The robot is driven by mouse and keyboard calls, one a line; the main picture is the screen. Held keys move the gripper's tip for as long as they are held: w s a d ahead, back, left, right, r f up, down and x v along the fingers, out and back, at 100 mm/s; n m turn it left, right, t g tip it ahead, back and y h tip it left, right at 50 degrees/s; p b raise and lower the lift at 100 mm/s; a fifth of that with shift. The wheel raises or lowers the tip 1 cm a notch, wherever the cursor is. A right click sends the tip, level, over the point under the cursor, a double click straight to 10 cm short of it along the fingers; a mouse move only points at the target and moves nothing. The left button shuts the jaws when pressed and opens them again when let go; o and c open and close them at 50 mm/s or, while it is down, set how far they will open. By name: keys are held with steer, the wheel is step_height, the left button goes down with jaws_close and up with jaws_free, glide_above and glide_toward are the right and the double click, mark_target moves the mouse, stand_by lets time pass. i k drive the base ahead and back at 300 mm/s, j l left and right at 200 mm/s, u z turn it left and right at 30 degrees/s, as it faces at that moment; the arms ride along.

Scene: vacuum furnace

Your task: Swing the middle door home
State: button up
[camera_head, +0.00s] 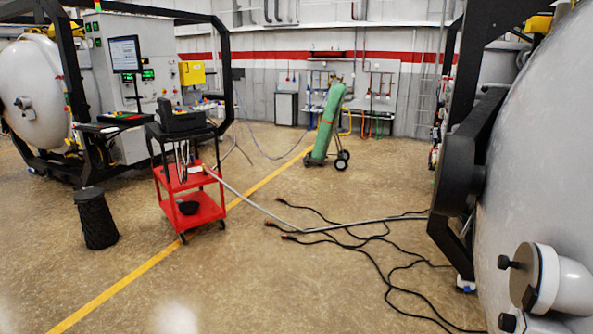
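A large pale grey domed furnace door or shell (540,150) fills the right edge, very close and cut off by the frame. A round capped port (545,280) with dark knobs sticks out of its lower part. A black hinge-like arm (465,160) and black frame stand at its left side. Another white domed furnace (35,90) stands at the far left inside a black frame. I cannot tell which of these is the middle door, or whether either is open or shut. My gripper is not in view.
Black cables and a grey hose (345,228) lie on the floor left of the right-hand dome. A red cart (190,195) and a black bin (95,218) stand at left. A green cylinder (327,122) on a hand truck stands farther back.

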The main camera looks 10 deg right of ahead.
mark_target(524, 152)
steer(key=i+l+z, duration=0.15)
steer(key=i+z, duration=0.75)
steer(key=i+j+z, duration=0.2)
steer(key=i+z, duration=0.25)
steer(key=i+j+z, duration=0.25)
steer(key=z, duration=0.2)
steer(key=i+j, duration=0.05)
